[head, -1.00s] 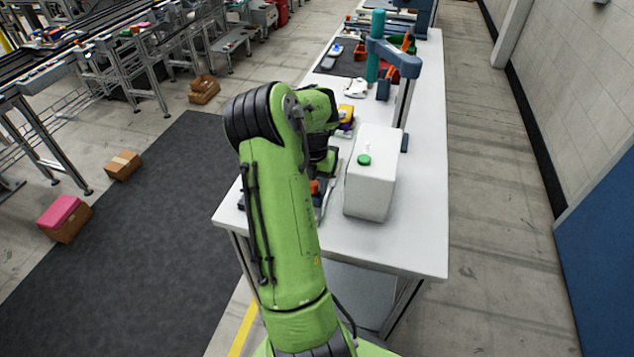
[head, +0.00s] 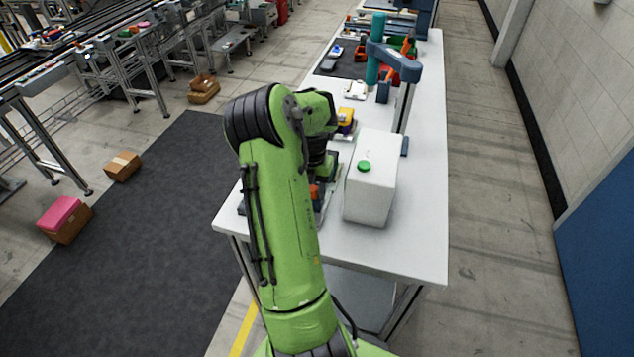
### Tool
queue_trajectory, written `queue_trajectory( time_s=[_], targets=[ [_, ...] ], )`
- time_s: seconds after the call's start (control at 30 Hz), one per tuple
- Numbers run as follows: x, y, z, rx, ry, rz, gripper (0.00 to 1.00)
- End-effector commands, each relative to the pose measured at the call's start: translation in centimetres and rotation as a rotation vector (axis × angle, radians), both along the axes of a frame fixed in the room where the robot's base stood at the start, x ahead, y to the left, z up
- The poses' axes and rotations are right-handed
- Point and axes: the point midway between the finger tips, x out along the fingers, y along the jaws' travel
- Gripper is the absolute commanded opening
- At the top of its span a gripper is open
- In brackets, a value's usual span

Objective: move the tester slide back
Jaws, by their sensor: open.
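My green arm reaches over the near end of the white workbench. My gripper (head: 327,166) shows only as a dark part beside the arm; its fingertips are hidden. The tester seems to be the low grey fixture (head: 322,203) below it, mostly covered by my arm. A small orange part (head: 314,191) shows on it, perhaps the slide's handle; I cannot tell how far along the slide is or whether the gripper touches it.
The bench's front right corner (head: 405,255) is clear.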

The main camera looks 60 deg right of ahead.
Motion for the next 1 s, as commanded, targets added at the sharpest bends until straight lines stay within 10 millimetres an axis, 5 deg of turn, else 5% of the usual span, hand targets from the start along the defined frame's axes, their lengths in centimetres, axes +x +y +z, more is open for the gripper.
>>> queue_trajectory(
  time_s=[0.6,1.0],
  targets=[
    [-0.1,-0.4,6.5,-0.013,0.0,-0.004,0.51],
    [-0.2,-0.4,6.5,-0.013,0.0,-0.004,0.51]
  ],
)
